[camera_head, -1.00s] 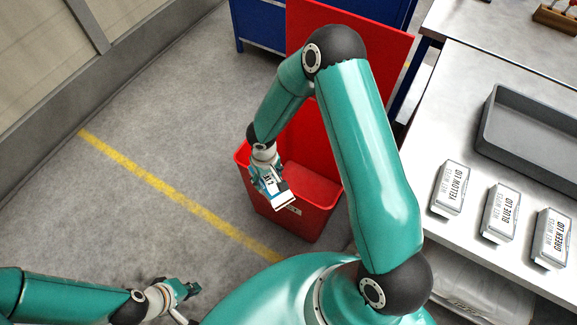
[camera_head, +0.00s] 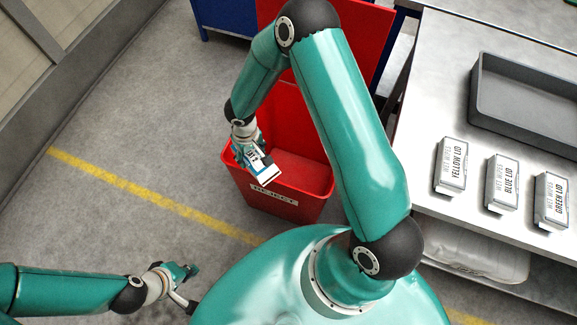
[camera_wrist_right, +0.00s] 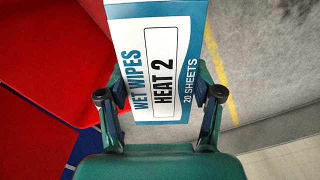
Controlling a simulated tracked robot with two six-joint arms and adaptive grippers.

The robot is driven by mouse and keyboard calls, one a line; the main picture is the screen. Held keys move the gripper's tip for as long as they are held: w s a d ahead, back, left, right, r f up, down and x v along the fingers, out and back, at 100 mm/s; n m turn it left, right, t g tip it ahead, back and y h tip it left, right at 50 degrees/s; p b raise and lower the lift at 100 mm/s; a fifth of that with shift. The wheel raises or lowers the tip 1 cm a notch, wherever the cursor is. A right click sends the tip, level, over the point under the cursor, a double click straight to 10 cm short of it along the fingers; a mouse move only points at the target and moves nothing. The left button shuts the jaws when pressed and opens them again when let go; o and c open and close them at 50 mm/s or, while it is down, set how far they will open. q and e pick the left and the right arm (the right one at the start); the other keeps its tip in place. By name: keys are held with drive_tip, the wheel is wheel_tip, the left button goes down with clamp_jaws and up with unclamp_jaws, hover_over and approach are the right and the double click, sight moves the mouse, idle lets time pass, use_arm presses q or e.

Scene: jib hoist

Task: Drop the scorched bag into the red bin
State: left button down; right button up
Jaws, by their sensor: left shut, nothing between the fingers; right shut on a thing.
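The red bin (camera_head: 276,198) stands open on the floor, with a partly readable label on its front. My right gripper (camera_head: 254,157) is above the left part of its opening, shut on a white and blue wet wipes pack (camera_head: 263,168). In the right wrist view the pack (camera_wrist_right: 170,20) reads "HEAT 2" and "20 SHEETS", held between both fingers (camera_wrist_right: 160,95); no scorch mark shows on the visible face. Red surfaces (camera_wrist_right: 45,60) show left of it. My left gripper (camera_head: 183,273) is shut and empty, low over the floor at lower left.
A pale bag (camera_head: 470,255) lies underneath. A blue cabinet (camera_head: 222,18) stands behind the bin. Floor at left is clear.

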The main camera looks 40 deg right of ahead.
drive_tip(key=w+d+m+b, duration=0.3)
drive_tip(key=d+b, duration=1.2)
drive_tip(key=d, duration=0.7)
wheel_tip(320, 180, down, 7)
drive_tip(key=b, duration=0.3)
drive_tip(key=shift+r, duration=0.2)
drive_tip(key=shift+w+a, duration=0.1)
drive_tip(key=o, duration=1.2)
drive_tip(key=shift+c, duration=0.2)
wheel_tip(320, 180, up, 12)
